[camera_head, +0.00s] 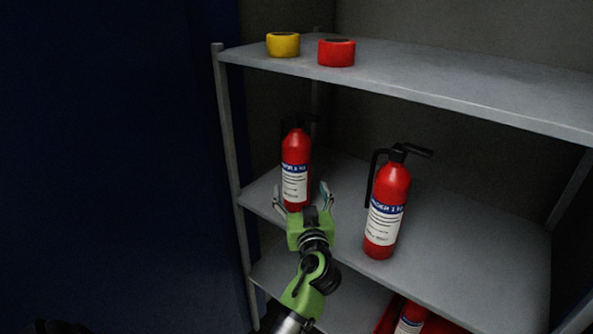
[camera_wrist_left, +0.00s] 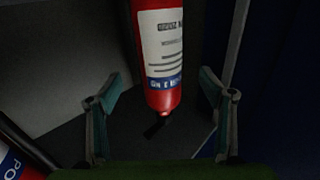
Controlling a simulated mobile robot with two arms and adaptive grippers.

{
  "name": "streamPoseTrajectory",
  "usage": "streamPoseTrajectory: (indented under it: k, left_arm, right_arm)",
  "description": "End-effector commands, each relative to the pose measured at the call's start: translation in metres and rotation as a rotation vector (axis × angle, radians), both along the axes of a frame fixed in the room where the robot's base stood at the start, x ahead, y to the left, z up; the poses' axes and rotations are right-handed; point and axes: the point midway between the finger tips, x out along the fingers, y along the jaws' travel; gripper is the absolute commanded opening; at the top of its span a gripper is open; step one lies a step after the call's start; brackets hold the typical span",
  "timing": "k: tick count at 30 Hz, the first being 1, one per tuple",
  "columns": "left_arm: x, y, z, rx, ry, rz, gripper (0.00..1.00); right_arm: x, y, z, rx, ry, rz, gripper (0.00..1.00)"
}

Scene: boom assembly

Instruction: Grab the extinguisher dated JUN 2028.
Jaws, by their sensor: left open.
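Two red extinguishers stand upright on the middle shelf. The left extinguisher (camera_head: 296,170) has a white and blue label and a black handle. The right extinguisher (camera_head: 387,212) stands apart from it, with a black handle and hose. Their dates are too small to read in the head view. My left gripper (camera_head: 304,198) is open in front of the left extinguisher, with a finger to either side of its lower part. In the left wrist view that extinguisher (camera_wrist_left: 160,50) appears upside down between the spread fingers, its label date blurred. My right gripper is not in view.
The grey shelf unit (camera_head: 460,85) has a yellow tape roll (camera_head: 283,44) and a red tape roll (camera_head: 336,52) on top. Another extinguisher (camera_head: 411,318) shows on the bottom shelf. A shelf post (camera_head: 228,130) stands left of my gripper. A dark blue surface (camera_head: 110,150) fills the left.

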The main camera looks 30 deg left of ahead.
Motion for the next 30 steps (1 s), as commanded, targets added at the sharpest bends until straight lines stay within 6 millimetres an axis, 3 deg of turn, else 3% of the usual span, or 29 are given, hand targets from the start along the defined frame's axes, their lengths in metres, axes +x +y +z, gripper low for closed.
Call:
streamPoseTrajectory:
  k: [4, 13, 21, 30]
  left_arm:
    - [0.021, 0.018, 0.002, 0.002, 0.002, 0.0, 0.74]
    - [0.037, 0.033, 0.0, 0.001, 0.002, 0.0, 0.74]
    - [0.063, 0.054, -0.006, 0.001, 0.002, 0.0, 0.74]
    - [0.071, 0.061, -0.009, -0.001, 0.002, 0.0, 0.74]
  right_arm:
    - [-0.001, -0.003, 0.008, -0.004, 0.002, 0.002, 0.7]
    - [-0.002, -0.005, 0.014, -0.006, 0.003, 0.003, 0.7]
    - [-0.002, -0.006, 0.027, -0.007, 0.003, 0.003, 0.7]
    - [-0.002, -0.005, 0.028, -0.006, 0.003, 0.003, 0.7]
